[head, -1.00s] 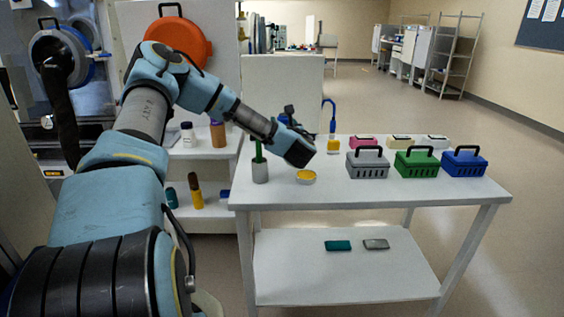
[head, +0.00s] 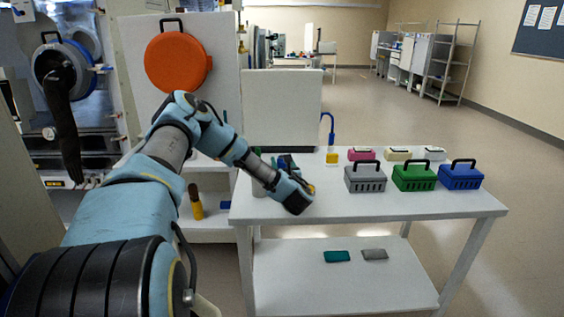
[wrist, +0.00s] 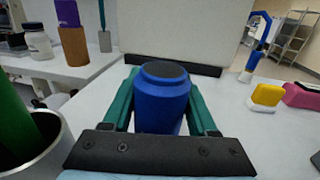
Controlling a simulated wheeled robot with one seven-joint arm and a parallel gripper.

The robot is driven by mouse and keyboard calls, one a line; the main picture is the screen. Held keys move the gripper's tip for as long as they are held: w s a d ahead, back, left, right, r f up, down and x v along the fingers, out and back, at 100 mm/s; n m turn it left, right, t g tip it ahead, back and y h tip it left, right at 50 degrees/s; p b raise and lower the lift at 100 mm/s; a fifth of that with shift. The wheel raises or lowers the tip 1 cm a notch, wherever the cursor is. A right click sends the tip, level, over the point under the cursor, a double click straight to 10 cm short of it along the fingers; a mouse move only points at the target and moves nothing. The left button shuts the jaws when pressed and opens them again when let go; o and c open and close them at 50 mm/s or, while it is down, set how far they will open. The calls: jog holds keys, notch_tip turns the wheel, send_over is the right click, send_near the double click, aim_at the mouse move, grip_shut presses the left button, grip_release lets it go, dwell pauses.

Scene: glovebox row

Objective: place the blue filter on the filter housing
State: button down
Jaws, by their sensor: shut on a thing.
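My gripper (wrist: 160,112) is shut on a blue cylinder with a sloped shoulder and a dark top, which I take as the blue filter (wrist: 162,100). It stands upright between the teal fingers; its base is hidden by the gripper. In the head view my gripper (head: 286,166) points away from me over the left part of the table, and only a little of the blue filter shows. A yellow round piece (head: 312,188) shows just right of my wrist, mostly covered; I cannot tell whether it is the filter housing.
A metal cup (wrist: 52,150) with a green item stands close left of my gripper. Grey (head: 365,179), green (head: 413,178) and blue (head: 460,177) handled boxes stand on the right. A white panel (head: 283,105) rises behind. The table's front middle is clear.

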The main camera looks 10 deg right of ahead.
jog(key=shift+f, duration=0.15)
jog(key=shift+c, duration=0.9)
grip_release()
jog(key=shift+s, duration=0.1)
